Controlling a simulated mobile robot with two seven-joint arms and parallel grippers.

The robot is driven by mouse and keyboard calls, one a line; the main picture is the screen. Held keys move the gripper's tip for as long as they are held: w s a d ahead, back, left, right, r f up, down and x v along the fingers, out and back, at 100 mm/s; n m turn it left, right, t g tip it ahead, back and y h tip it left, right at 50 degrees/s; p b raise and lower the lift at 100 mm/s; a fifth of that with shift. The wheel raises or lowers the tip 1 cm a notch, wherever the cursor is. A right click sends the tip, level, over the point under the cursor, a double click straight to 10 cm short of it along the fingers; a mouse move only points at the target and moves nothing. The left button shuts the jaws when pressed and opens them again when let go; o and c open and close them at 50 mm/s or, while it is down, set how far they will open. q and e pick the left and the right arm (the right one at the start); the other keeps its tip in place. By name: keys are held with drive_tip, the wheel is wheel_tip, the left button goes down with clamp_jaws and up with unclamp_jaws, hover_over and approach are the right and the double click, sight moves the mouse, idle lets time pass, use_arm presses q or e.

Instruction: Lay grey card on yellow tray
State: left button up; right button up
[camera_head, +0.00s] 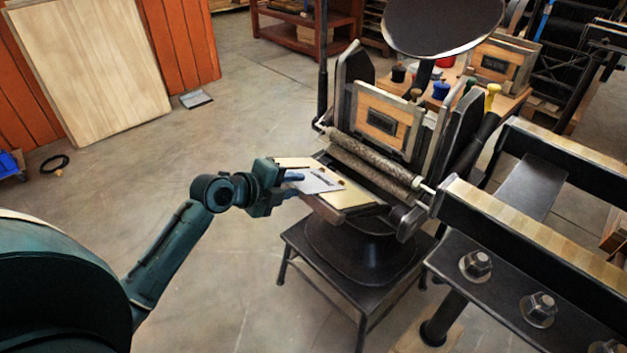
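The grey card (318,183) is a thin, pale grey sheet with a small dark mark near its upper edge. It lies flat on or just above the yellow tray (349,199), and I cannot tell whether it touches it. The pale yellow tray sits at the front of the hand press, below its roller, and shows beyond the card's right and far sides. My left gripper (293,182) comes in from the left and is shut on the card's left edge; its fingertips are small and partly hidden. My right gripper is not in view.
The press has a long roller (372,160) just behind the tray and a black round disc (443,24) above. It stands on a dark stool (352,262). A heavy press frame (530,225) fills the right side. The floor on the left is mostly open.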

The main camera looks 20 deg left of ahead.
use_arm(q)
clamp_jaws()
drive_tip(key=shift+s, duration=0.1)
drive_tip(key=s+a+r+p, duration=0.2)
drive_tip(key=s+r+p, duration=0.2)
drive_tip(key=r, duration=0.1)
drive_tip(key=shift+s+r+p, duration=0.35)
drive_tip(key=shift+r+p, duration=0.05)
idle(0.7)
